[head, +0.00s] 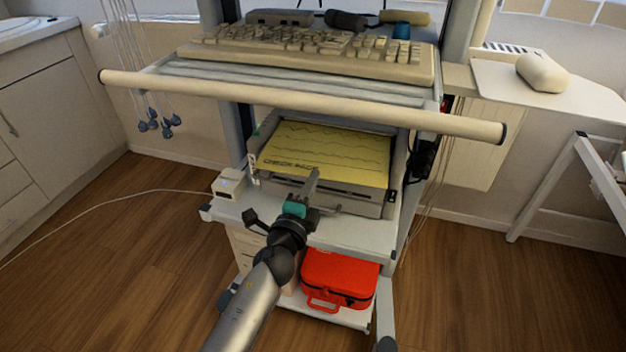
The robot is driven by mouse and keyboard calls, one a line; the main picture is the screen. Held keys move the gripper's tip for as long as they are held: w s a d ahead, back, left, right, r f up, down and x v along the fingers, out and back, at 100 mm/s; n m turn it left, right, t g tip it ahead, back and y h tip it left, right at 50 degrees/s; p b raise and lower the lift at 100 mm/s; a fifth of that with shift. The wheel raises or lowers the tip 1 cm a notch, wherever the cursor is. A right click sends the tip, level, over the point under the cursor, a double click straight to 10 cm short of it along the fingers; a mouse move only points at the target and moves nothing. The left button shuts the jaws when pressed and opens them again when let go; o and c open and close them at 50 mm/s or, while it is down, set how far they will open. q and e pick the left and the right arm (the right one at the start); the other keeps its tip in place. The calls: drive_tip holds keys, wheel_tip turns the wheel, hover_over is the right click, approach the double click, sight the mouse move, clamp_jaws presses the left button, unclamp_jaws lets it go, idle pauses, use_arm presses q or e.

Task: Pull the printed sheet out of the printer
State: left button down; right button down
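The printed sheet (340,147) is yellow with wavy dark traces and lettering along its front edge. It lies on top of the printer (345,195), a grey box on the cart's middle shelf. My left gripper (312,190) is in front of the printer, near the sheet's front edge. One finger reaches up over the front edge in the picture. I cannot tell whether the fingers touch the sheet or how far apart they are. My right gripper is not in view.
A beige bar (300,104) crosses above the printer, below a keyboard (310,50) on the upper shelf. A red case (340,277) sits on the bottom shelf. A small white box (229,183) stands left of the printer. Cables hang at the cart's right side.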

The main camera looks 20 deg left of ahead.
use_arm(q)
drive_tip(key=s+r+b, duration=0.2)
drive_tip(key=s+r, duration=0.1)
drive_tip(key=s, duration=2)
drive_tip(key=shift+a+r+b, duration=0.2)
drive_tip(key=shift+a+b, duration=0.15)
drive_tip(key=shift+a, duration=0.05)
